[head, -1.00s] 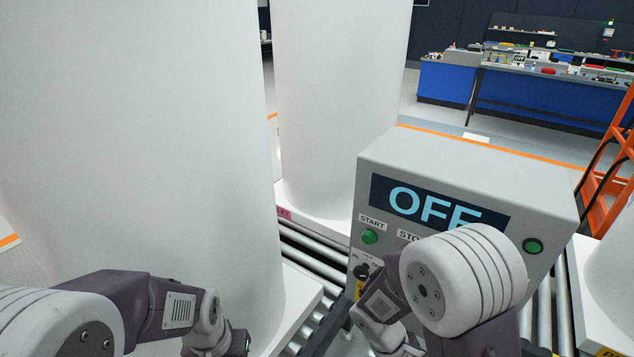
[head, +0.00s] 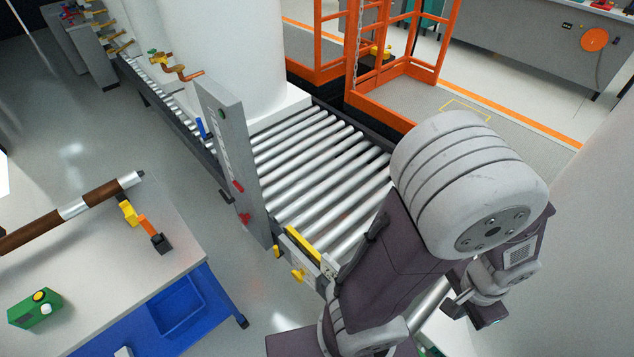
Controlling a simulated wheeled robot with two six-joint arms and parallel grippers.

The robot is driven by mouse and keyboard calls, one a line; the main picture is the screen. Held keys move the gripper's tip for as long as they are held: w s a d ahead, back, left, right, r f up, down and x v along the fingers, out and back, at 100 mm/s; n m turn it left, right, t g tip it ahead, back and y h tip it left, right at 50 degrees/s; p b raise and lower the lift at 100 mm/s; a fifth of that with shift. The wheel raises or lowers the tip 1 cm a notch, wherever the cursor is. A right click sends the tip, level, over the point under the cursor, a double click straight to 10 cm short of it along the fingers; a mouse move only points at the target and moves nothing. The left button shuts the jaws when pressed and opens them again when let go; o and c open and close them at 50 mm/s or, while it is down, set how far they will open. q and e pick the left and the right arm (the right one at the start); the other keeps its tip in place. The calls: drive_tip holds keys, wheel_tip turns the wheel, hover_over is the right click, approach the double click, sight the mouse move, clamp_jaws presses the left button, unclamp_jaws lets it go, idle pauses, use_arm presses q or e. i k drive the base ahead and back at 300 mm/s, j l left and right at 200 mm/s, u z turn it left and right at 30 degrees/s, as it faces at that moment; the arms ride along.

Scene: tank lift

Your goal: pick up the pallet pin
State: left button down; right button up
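I cannot tell for sure which thing is the pallet pin. Small candidates are a blue upright piece (head: 201,128) on the grey post, a red piece (head: 245,218) low on that post, and a yellow knob (head: 298,275) at the conveyor's near end. One arm of mine, apparently the right, fills the centre right. Its gripper (head: 472,312) is low on the right, away from these pieces; its fingers are too small and partly hidden to read. My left gripper is out of view.
A roller conveyor (head: 320,170) carries a white tank (head: 225,50) at the back. A grey post (head: 228,160) stands beside it. A workbench (head: 110,270) at left holds a brown-handled tool (head: 80,210) and a green box (head: 35,308). Orange railings (head: 400,95) stand behind. Floor between is clear.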

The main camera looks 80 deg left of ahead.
sight(143, 220)
drive_tip(key=u, duration=4.15)
drive_tip(key=i+j+z, duration=0.15)
drive_tip(key=j+z, duration=0.2)
drive_tip(key=i+j+z, duration=0.15)
drive_tip(key=j+z, duration=0.15)
drive_tip(key=i+j+z, duration=0.1)
drive_tip(key=j+z, duration=0.55)
